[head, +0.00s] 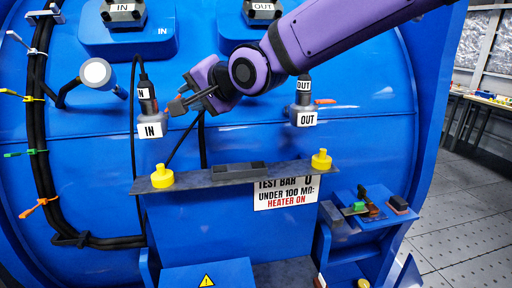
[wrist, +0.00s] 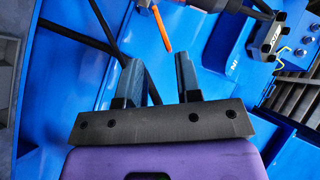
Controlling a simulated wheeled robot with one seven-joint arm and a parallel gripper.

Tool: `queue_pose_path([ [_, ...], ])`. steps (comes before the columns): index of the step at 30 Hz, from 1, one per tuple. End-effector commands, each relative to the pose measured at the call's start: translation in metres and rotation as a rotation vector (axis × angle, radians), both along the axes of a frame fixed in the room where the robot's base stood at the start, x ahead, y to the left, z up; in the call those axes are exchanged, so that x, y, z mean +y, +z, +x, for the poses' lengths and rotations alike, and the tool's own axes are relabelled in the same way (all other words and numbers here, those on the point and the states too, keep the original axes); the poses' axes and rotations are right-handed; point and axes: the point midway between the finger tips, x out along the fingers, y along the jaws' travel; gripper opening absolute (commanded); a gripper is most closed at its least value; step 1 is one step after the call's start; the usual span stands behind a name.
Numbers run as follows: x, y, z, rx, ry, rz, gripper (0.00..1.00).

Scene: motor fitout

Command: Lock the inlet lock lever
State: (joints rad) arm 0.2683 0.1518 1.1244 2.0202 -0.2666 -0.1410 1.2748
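The inlet connector (head: 147,98) hangs at the left of the blue motor housing, above a white IN label (head: 150,130). My gripper (head: 183,93) is just right of it, fingers pointing left. In the wrist view my gripper (wrist: 159,60) is open, with a clear gap between its two fingers. The orange inlet lock lever (wrist: 161,29) shows beyond the fingertips, roughly in line with the gap and apart from them. The outlet connector (head: 304,92) has an orange lever (head: 325,101) pointing right.
A dark shelf bar (head: 230,175) with yellow knobs (head: 162,177) (head: 321,160) crosses below. A round white-faced fitting (head: 96,72) and black cables (head: 38,120) with coloured ties are at left. A small tool shelf (head: 370,215) is lower right.

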Motion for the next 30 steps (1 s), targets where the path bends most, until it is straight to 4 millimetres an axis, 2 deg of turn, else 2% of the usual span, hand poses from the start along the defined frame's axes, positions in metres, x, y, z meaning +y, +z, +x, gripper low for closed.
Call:
queue_pose_path([
  [30,-0.024,0.01,-0.016,0.001,-0.002,-0.001,0.32],
])
